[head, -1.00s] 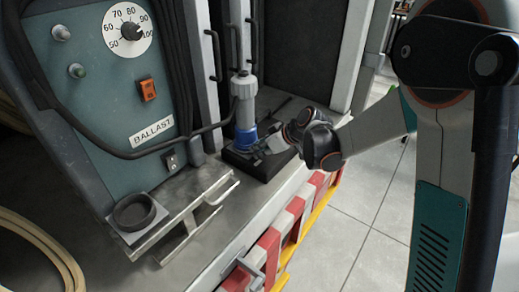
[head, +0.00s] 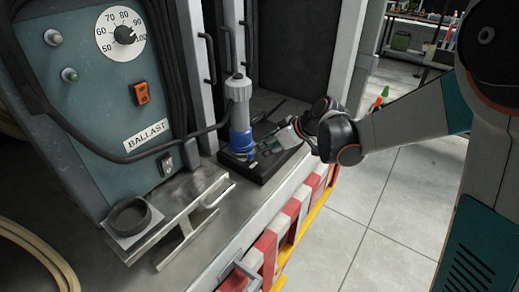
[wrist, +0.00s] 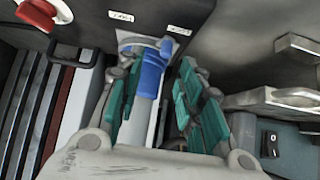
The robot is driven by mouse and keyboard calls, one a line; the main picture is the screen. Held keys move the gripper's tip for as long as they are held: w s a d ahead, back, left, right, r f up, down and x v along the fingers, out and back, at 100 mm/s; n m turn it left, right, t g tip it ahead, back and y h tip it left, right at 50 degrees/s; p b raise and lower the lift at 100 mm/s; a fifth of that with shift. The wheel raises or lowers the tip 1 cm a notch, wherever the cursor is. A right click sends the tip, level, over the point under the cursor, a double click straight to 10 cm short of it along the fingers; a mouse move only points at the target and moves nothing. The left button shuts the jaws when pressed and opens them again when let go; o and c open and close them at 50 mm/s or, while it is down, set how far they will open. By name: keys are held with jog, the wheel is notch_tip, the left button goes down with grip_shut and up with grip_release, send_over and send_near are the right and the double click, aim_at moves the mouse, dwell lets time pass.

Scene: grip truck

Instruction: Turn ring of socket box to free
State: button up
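The socket box (head: 270,170) is a low black box on the bench in the head view. A blue ring (head: 242,142) sits on it around the base of an upright grey plug (head: 238,100). In the wrist view the blue ring (wrist: 151,75) shows beside a pale collar, with two small white labels on the dark box face (wrist: 95,22); their text is too small to read surely. My gripper (wrist: 165,95) has its teal fingers apart on either side of the blue part, with a gap at the right finger. In the head view my gripper (head: 280,141) is at the ring's right; contact is unclear.
The ballast panel (head: 100,95) stands to the left, with a metal bracket (head: 185,222) in front of it. A red knob (wrist: 42,12) shows at top left in the wrist view. Open floor (head: 375,215) lies to the right.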

jog(key=shift+v, duration=2.55)
